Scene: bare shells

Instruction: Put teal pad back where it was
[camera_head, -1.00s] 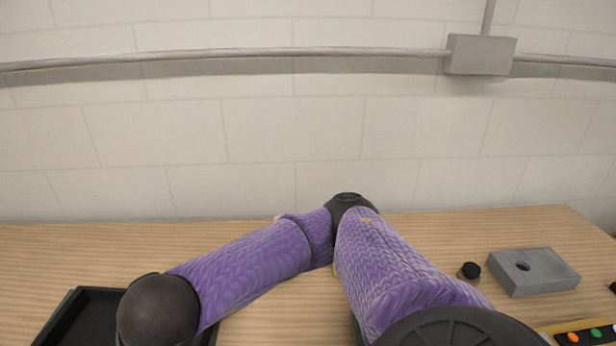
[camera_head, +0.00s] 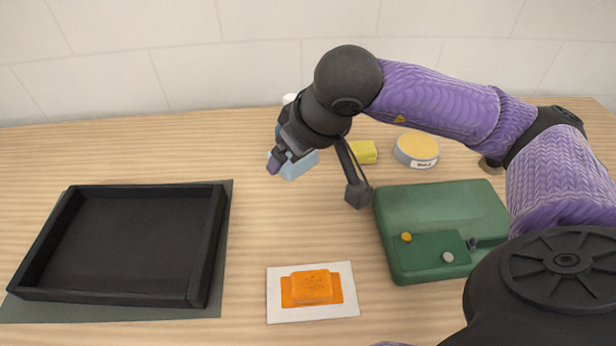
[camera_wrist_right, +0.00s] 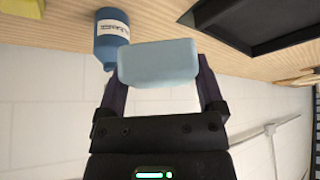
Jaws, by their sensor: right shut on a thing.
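The teal pad, a pale blue block (camera_head: 300,166), is between the fingers of my right gripper (camera_head: 287,161) in the head view. It also shows in the right wrist view (camera_wrist_right: 158,63), with a dark finger of the right gripper (camera_wrist_right: 160,85) on each side. The gripper is shut on it. The pad appears held near the table's far side, in front of a blue bottle; its exact height is unclear. An orange pad (camera_head: 311,287) lies on an orange patch on a white card (camera_head: 340,310). My left gripper is out of view.
A black tray (camera_head: 213,245) sits on a grey-green mat at left. A green case (camera_head: 440,215) stands at right. Behind it are a yellow block (camera_head: 363,152) and a round tin (camera_head: 417,148). The blue bottle (camera_wrist_right: 112,40) is close behind the pad. Table between tray and card is clear.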

